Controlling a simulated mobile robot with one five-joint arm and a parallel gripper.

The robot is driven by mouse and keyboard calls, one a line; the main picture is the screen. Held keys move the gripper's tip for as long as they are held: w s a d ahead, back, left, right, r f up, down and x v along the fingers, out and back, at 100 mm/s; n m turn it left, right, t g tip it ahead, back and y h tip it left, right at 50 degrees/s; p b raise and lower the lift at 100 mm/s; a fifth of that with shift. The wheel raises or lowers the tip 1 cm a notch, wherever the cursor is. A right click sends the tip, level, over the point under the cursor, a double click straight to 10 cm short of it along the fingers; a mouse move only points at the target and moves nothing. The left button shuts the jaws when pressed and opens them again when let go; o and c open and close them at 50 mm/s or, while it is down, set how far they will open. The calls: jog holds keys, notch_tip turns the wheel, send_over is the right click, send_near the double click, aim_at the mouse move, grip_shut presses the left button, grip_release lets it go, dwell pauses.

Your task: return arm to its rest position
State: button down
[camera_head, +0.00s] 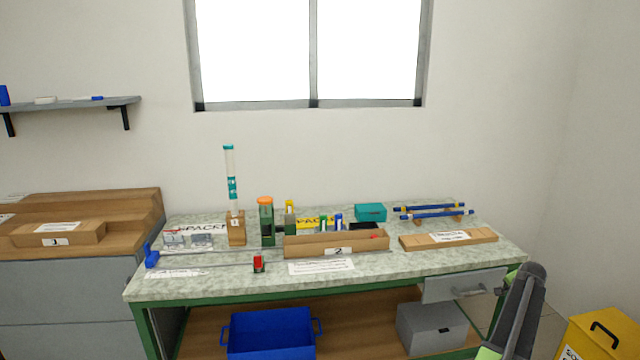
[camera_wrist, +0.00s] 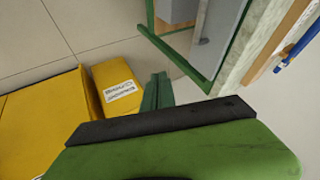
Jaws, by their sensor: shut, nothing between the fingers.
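My gripper shows in the wrist view, with its green fingers (camera_wrist: 160,78) together and nothing between them. It points past the bench's end, over the floor, with a yellow box (camera_wrist: 118,86) beyond it on the left. In the head view my grey and green arm stands at the lower right, in front of the bench's right end. I cannot make out the fingertips there. The gripper appears apart from the bench and the box.
The green-framed workbench (camera_head: 230,287) carries wooden trays, a tall clear tube (camera_head: 230,165) and blue rods (camera_head: 440,212). A drawer (camera_head: 465,286) at its right end is near my arm. The yellow box (camera_head: 600,338) stands on the right. A blue bin (camera_head: 270,335) sits below.

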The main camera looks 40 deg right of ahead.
jog(key=w+a+r+n+t+y+p, duration=0.1)
jog(key=w+a+n, duration=0.1)
jog(key=w+a, duration=0.6)
jog(key=w+a+r+n+t+p, duration=0.1)
jog(key=w+a, duration=0.4)
jog(key=w, duration=0.8)
jog(key=w+a+r+n+y+p, duration=0.1)
jog(key=w+a+r+n+p, duration=0.1)
jog(key=w+a, duration=0.6)
jog(key=w+a+r+n+y+p, duration=0.1)
jog(key=w+a+n, duration=0.1)
jog(key=w+a, duration=0.8)
jog(key=w+a+r+n+y+p, duration=0.15)
jog(key=w+a, duration=0.45)
jog(key=a, duration=0.8)
jog(key=s+a+n+g+y+p, duration=0.15)
jog(key=a+n, duration=0.25)
jog(key=a, duration=1.4)
jog(key=s+a+n+t+y+p, duration=0.15)
jog(key=a+n, duration=0.25)
jog(key=a, duration=1.3)
jog(key=s+a+n+g, duration=0.2)
jog(key=s+a, duration=0.1)
jog(key=s, duration=0.4)
jog(key=s+a+n+g+p, duration=0.1)
jog(key=s+a+n+g, duration=0.2)
jog(key=s, duration=0.4)
jog(key=shift+s+a+f+n+h, duration=0.25)
jog(key=shift+s+a+n+h, duration=0.1)
jog(key=shift+s+a+h, duration=0.1)
